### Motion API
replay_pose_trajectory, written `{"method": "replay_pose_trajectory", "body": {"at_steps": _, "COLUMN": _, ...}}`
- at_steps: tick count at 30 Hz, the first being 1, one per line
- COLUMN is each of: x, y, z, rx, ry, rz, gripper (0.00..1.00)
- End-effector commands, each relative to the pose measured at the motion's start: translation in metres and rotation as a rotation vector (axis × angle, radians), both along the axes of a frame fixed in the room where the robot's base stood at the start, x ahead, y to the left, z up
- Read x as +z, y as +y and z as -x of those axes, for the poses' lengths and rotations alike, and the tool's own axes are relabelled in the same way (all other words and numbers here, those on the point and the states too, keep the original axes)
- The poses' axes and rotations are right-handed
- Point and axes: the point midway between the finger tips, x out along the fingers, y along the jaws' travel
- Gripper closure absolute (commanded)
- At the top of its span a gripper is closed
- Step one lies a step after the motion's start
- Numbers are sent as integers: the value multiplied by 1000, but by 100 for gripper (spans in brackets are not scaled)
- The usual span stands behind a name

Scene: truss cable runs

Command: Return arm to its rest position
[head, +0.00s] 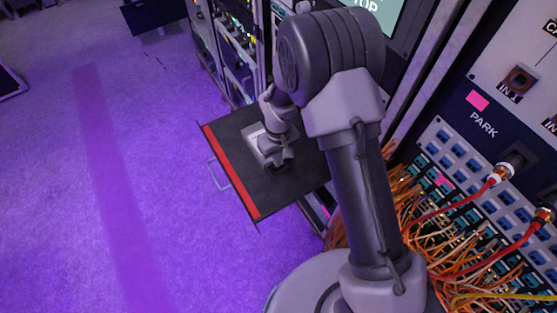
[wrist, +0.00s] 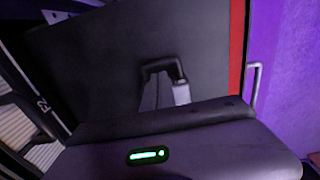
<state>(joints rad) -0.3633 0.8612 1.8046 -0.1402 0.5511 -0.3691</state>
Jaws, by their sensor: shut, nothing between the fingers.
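My arm rises through the middle of the head view and bends over at the top. My gripper (head: 276,158) hangs over a black pulled-out shelf with a red front edge (head: 230,172). The gripper is shut and empty. In the wrist view my gripper (wrist: 166,90) shows as dark and light grey parts in front of the black shelf surface (wrist: 100,60). A small green light glows on my wrist housing below it. I cannot tell how much height lies between the fingertips and the shelf.
A metal handle (head: 217,175) sticks out from the shelf front. Equipment racks (head: 232,45) stand behind. On the right is a patch panel (head: 470,165) with orange cables (head: 420,215), red-jacketed leads (head: 455,213) and a PARK label. The purple-lit floor at left is mostly clear.

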Motion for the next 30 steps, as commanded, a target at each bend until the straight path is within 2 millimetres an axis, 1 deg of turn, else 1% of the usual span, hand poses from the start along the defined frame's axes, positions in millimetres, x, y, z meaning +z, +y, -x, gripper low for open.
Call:
{"method": "replay_pose_trajectory", "body": {"at_steps": 1, "x": 22, "y": 1, "z": -2, "rx": 0, "ry": -3, "rz": -1, "gripper": 100}}
{"method": "replay_pose_trajectory", "body": {"at_steps": 3, "x": 42, "y": 2, "z": -3, "rx": -1, "ry": -4, "rz": -1, "gripper": 100}}
{"method": "replay_pose_trajectory", "body": {"at_steps": 6, "x": 65, "y": 3, "z": -5, "rx": -1, "ry": -6, "rz": -2, "gripper": 100}}
{"method": "replay_pose_trajectory", "body": {"at_steps": 7, "x": 69, "y": 3, "z": -5, "rx": -1, "ry": -5, "rz": -1, "gripper": 100}}
{"method": "replay_pose_trajectory", "body": {"at_steps": 9, "x": 73, "y": 3, "z": -5, "rx": -2, "ry": -4, "rz": -1, "gripper": 100}}
{"method": "replay_pose_trajectory", "body": {"at_steps": 20, "x": 70, "y": 3, "z": -5, "rx": -3, "ry": -5, "rz": -1, "gripper": 100}}
{"method": "replay_pose_trajectory", "body": {"at_steps": 22, "x": 78, "y": 1, "z": -6, "rx": -16, "ry": -12, "rz": -6, "gripper": 100}}
{"method": "replay_pose_trajectory", "body": {"at_steps": 23, "x": 87, "y": -1, "z": -7, "rx": -32, "ry": -20, "rz": -11, "gripper": 100}}
{"method": "replay_pose_trajectory", "body": {"at_steps": 25, "x": 127, "y": -12, "z": -9, "rx": -102, "ry": -55, "rz": -33, "gripper": 100}}
{"method": "replay_pose_trajectory", "body": {"at_steps": 26, "x": 151, "y": -19, "z": -7, "rx": -146, "ry": -74, "rz": -47, "gripper": 100}}
{"method": "replay_pose_trajectory", "body": {"at_steps": 27, "x": 185, "y": -31, "z": -1, "rx": -215, "ry": -102, "rz": -69, "gripper": 100}}
{"method": "replay_pose_trajectory", "body": {"at_steps": 28, "x": 211, "y": -41, "z": 5, "rx": -269, "ry": -125, "rz": -87, "gripper": 100}}
{"method": "replay_pose_trajectory", "body": {"at_steps": 29, "x": 235, "y": -50, "z": 15, "rx": -325, "ry": -145, "rz": -107, "gripper": 100}}
{"method": "replay_pose_trajectory", "body": {"at_steps": 30, "x": 265, "y": -63, "z": 30, "rx": -399, "ry": -173, "rz": -134, "gripper": 100}}
